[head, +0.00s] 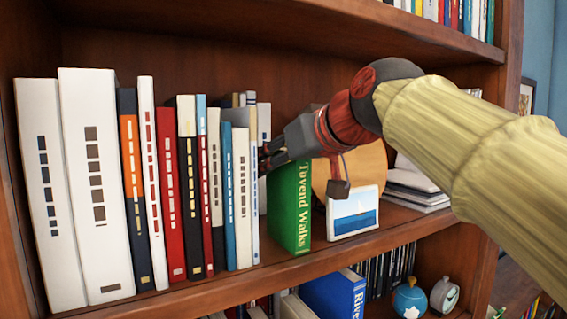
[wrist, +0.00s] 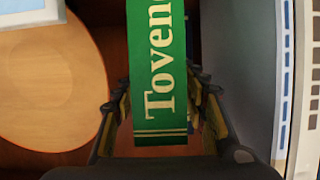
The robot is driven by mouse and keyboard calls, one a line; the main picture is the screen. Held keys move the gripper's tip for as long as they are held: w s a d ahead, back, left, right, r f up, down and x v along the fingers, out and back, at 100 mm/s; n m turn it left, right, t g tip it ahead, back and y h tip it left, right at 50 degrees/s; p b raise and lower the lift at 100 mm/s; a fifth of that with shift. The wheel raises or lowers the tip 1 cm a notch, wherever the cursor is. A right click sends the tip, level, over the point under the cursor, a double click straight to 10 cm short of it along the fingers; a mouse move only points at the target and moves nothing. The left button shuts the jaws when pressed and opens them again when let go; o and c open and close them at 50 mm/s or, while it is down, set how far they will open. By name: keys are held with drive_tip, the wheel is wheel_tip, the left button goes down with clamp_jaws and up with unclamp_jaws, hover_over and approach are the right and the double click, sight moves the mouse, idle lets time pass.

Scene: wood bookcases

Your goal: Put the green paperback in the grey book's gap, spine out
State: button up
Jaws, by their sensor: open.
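The green paperback (head: 290,205) stands upright on the shelf at the right end of the row, spine outward, lettered "Tovend Walks". In the wrist view its green spine (wrist: 160,65) runs between the fingers of my gripper (wrist: 163,108). My gripper (head: 274,155) is open at the book's upper part, one finger on each side, with a little room between fingers and book. A grey-blue book side (wrist: 248,75) stands to the right in the wrist view, apart from the paperback. I cannot tell which book is the grey book.
Several upright books (head: 170,180) fill the shelf to the left. The shelf above (head: 400,35) limits height.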

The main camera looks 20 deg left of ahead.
drive_tip(key=v, duration=1.1)
drive_tip(key=shift+s+d+r, duration=0.15)
drive_tip(key=shift+s+d, duration=0.05)
drive_tip(key=shift+s, duration=0.05)
